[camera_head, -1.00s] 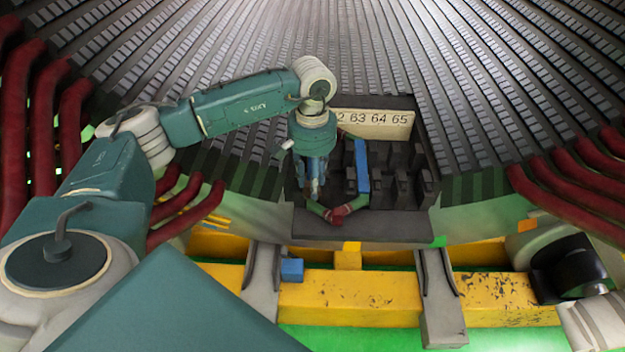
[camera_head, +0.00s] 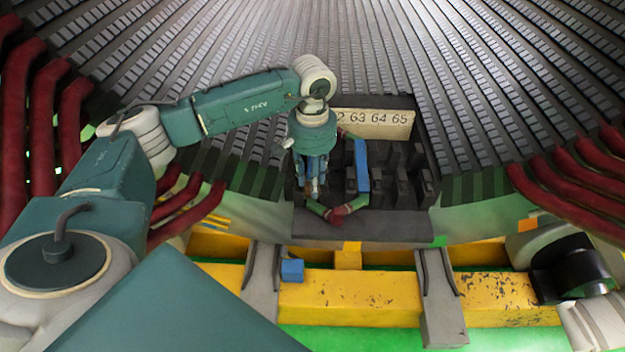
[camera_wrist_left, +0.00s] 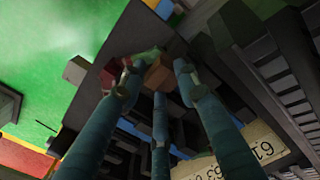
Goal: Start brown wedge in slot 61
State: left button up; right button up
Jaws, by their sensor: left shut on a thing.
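My left gripper (camera_head: 313,188) points down at the left end of the dark slotted block (camera_head: 340,226), below the number plate (camera_head: 375,122). In the left wrist view its three fingers (camera_wrist_left: 157,90) are closed around a small brown piece (camera_wrist_left: 157,74), which seems to be the brown wedge. In the head view the fingers mostly hide that piece. The plate shows 63, 64 and 65 in the head view; 61 shows in the left wrist view (camera_wrist_left: 264,150). I cannot tell whether the wedge touches a slot.
A blue strip (camera_head: 361,165) stands among the dark posts right of the gripper. A red and green piece (camera_head: 340,212) lies at the block's front. Red bars flank both sides. A yellow beam (camera_head: 350,298) and a small blue block (camera_head: 292,270) are in front.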

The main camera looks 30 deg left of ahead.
pick_arm(q)
jog(key=shift+w+a, duration=0.15)
jog(key=shift+w, duration=0.1)
jog(key=o, duration=1.2)
jog(key=shift+o, duration=0.2)
notch_tip(320, 180, up, 12)
